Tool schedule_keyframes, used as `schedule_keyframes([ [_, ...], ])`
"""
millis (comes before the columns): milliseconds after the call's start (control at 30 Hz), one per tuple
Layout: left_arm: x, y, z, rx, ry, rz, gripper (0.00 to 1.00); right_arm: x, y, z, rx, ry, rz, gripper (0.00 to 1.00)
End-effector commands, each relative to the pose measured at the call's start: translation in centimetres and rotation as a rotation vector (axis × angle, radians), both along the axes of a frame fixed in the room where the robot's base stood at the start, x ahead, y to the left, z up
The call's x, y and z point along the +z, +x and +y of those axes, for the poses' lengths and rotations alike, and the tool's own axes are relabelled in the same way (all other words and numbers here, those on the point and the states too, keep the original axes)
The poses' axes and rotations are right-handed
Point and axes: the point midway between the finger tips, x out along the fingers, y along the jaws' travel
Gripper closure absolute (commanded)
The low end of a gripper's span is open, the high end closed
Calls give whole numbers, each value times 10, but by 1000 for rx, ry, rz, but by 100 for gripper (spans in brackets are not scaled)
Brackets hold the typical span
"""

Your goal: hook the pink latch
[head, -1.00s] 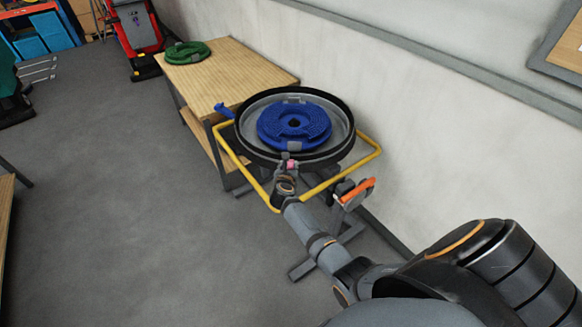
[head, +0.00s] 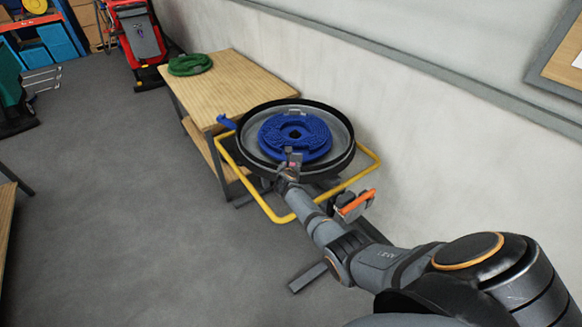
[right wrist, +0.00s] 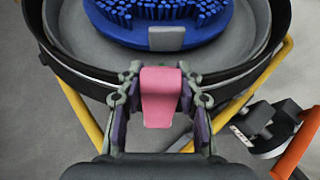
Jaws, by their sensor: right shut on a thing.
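The pink latch (right wrist: 159,97) is a small tab at the near rim of the round black tank (right wrist: 80,72). In the right wrist view it sits between the two fingers of my right gripper (right wrist: 160,100), which is shut on it. In the head view my right gripper (head: 289,165) is at the tank's near edge, and only a speck of pink (head: 293,164) shows there. Whether the latch is hooked to the rim cannot be told. My left gripper is not in view.
A blue bristled brush disc (head: 295,136) lies inside the tank. A yellow tube frame (head: 370,168) surrounds the tank. An orange-handled part (head: 357,202) stands close to the right of my forearm. A wooden table (head: 235,85) with a green coiled hose (head: 190,65) stands behind, near the wall.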

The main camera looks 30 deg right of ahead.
Motion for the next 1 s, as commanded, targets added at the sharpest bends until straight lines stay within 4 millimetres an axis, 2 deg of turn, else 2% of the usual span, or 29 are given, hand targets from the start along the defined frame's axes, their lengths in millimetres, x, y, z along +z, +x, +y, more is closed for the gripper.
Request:
schedule_keyframes([
  [33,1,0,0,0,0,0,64,10,7,0,7,-2,-16,100],
  [400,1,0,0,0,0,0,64,10,7,1,7,2,-15,100],
  [433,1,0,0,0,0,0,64,10,7,1,7,3,-15,62],
  [567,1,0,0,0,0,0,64,8,7,1,6,4,-12,44],
  [600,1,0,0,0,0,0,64,7,6,1,5,3,-11,42],
  [1000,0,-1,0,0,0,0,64,6,-1,4,2,4,-3,42],
])
